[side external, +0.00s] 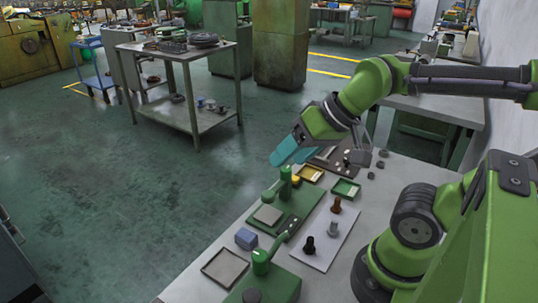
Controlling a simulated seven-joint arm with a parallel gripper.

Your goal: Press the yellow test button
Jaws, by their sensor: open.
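My gripper (283,157), with teal fingers, hangs over the far part of the light grey bench, pointing down and to the left. It is open, with nothing visible between the fingers. A small yellow piece (296,180), which looks like the yellow test button, shows just below and right of the fingertips, beside the green post of a machine. It is small and partly crowded by that post, so its exact shape is unclear. The fingers appear above it and apart from it, though the depth between them is hard to judge.
A green machine (293,215) and a second one (270,282) stand nearer on the bench. A white plate (324,239) carries several knobs. A yellow tray (312,173), green tray (345,189), blue block (246,238) and dark-rimmed tray (224,268) lie around them.

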